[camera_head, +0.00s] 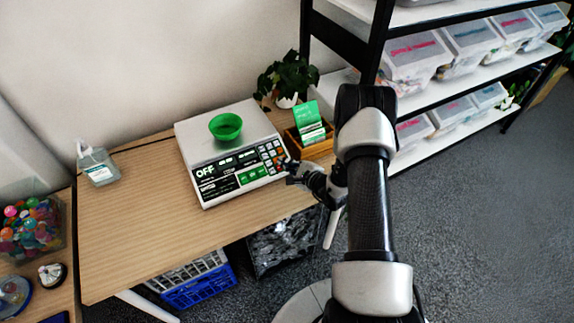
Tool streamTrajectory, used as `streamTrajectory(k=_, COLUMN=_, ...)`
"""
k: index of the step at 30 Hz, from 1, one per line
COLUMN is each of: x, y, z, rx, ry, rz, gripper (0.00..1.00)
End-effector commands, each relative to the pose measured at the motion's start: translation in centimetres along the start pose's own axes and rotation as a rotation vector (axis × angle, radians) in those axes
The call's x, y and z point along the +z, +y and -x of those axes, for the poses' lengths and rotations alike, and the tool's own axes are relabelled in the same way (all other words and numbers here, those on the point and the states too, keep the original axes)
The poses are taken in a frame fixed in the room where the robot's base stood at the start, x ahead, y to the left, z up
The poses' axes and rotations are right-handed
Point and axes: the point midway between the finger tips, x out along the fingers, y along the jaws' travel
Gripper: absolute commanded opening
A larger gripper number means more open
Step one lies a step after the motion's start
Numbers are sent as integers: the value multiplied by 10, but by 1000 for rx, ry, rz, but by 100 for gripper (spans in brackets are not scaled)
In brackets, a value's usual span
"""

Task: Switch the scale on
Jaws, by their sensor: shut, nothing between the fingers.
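The scale (196,134) stands on the wooden table and is white with a black front panel. Its display (206,173) reads OFF. A green bowl (226,126) sits on its weighing plate. Orange, white and green keys (270,157) cover the right part of the panel. My gripper (287,166) is shut and empty, close to the right end of the panel by the keys. I cannot tell whether the fingertips touch a key. My gripper may hide the panel's right corner.
A wooden box with green cards (309,122) and a potted plant (287,80) stand right of the scale. A sanitizer bottle (97,164) stands at the left. The table (140,235) is clear in front of the scale. Shelves with bins (414,58) stand at the right.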

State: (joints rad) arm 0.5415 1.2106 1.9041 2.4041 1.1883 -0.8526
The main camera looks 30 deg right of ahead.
Motion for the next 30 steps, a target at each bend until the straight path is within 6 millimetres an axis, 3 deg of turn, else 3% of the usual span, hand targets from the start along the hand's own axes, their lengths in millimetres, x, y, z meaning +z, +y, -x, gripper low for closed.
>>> streamTrajectory(k=18, x=-1, y=1, z=-2, rx=0, ry=0, rz=0, gripper=0)
streamTrajectory(k=30, x=7, y=-7, z=9, rx=1, ry=0, rz=0, gripper=0)
